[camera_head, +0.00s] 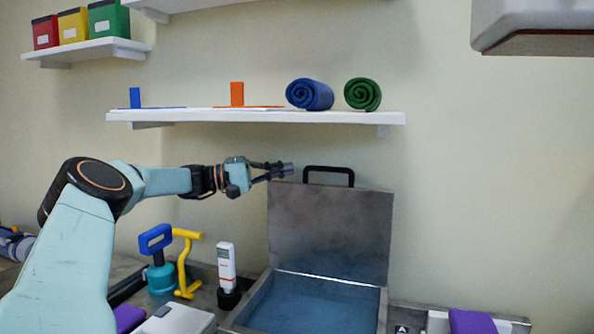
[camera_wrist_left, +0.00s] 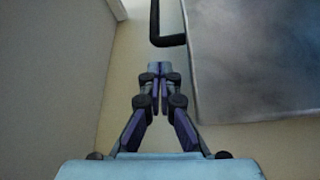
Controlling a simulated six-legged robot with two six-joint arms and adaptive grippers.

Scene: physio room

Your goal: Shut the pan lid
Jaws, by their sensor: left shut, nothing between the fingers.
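The pan lid (camera_head: 330,232) is a grey metal panel standing raised, nearly upright, at the back of the pan (camera_head: 312,302). A black handle (camera_head: 329,170) is on its top edge. The pan is open, with a bluish inside. My left gripper (camera_head: 288,169) is shut and empty, at the lid's upper left corner, left of the handle. In the left wrist view the shut fingers (camera_wrist_left: 158,72) point toward the handle (camera_wrist_left: 168,38), and the lid (camera_wrist_left: 255,60) fills the right side. I cannot tell whether the fingers touch the lid. My right gripper is not in view.
A white shelf (camera_head: 260,117) with blue and green rolls (camera_head: 310,94) hangs above the lid. Left of the pan stand a white bottle (camera_head: 226,265), a yellow tool (camera_head: 185,265) and a teal weight (camera_head: 160,278). A purple block (camera_head: 471,321) lies right. The wall is close behind.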

